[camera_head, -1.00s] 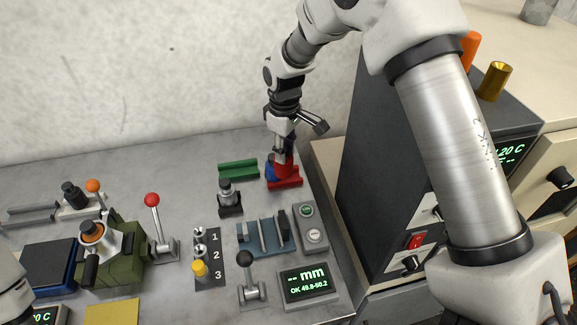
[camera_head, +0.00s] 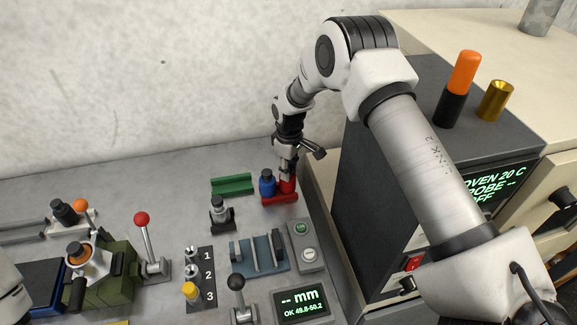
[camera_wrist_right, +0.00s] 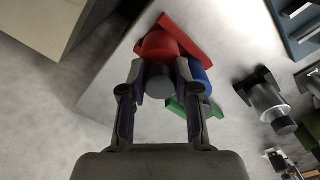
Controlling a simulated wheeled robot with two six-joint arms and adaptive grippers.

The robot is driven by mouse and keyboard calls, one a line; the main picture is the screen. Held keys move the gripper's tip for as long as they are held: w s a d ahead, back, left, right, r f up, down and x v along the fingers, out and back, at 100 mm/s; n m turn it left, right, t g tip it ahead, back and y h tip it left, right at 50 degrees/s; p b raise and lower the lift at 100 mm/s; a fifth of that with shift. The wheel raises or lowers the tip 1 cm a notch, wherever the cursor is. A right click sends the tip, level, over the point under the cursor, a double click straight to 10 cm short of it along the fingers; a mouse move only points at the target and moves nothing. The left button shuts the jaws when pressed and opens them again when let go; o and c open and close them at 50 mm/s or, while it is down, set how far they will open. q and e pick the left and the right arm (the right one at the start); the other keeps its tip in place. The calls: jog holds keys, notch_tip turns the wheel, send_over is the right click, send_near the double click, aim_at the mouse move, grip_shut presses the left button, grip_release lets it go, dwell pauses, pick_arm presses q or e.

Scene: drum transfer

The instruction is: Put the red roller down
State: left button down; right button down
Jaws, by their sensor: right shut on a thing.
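The red roller (camera_head: 288,185) stands upright at the red holder (camera_head: 279,199) near the back right of the bench. In the right wrist view the roller (camera_wrist_right: 160,46) shows its grey end pointing towards me, between my fingers. My right gripper (camera_head: 287,172) is shut on it from above; it also shows in the wrist view (camera_wrist_right: 160,77). The red holder (camera_wrist_right: 188,36) lies just behind the roller there. I cannot tell whether the roller's base rests fully in it. My left gripper is not in view.
A blue roller (camera_head: 267,184) stands close left of the red one. A green holder (camera_head: 232,184) lies further left and a grey-black piece (camera_head: 220,213) in front. The dark oven (camera_head: 372,190) stands close on the right.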

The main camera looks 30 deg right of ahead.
jog(key=shift+f, duration=0.1)
jog(key=c, duration=0.8)
grip_release()
jog(key=shift+c, duration=0.2)
jog(key=shift+r, duration=0.2)
jog(key=shift+r+b, duration=0.4)
jog(key=shift+b, duration=0.1)
notch_tip(320, 180, up, 11)
jog(key=b, duration=0.3)
